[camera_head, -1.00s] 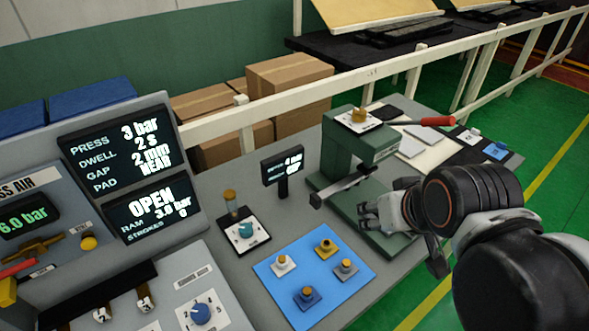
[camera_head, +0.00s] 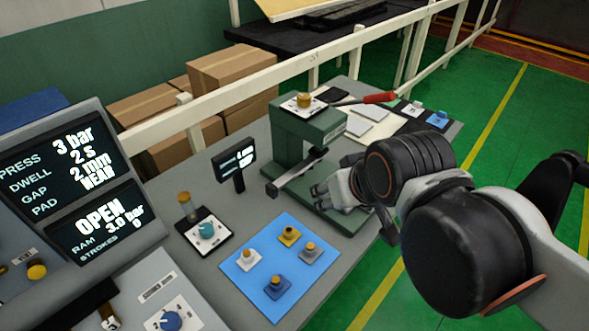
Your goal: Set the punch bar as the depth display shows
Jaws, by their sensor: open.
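The green press (camera_head: 296,145) stands on the grey bench. My wrist and arm hide part of the base.
A blue mat (camera_head: 272,256) with several knobbed blocks lies in front of the press. A dial block (camera_head: 205,231) stands left of the mat.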

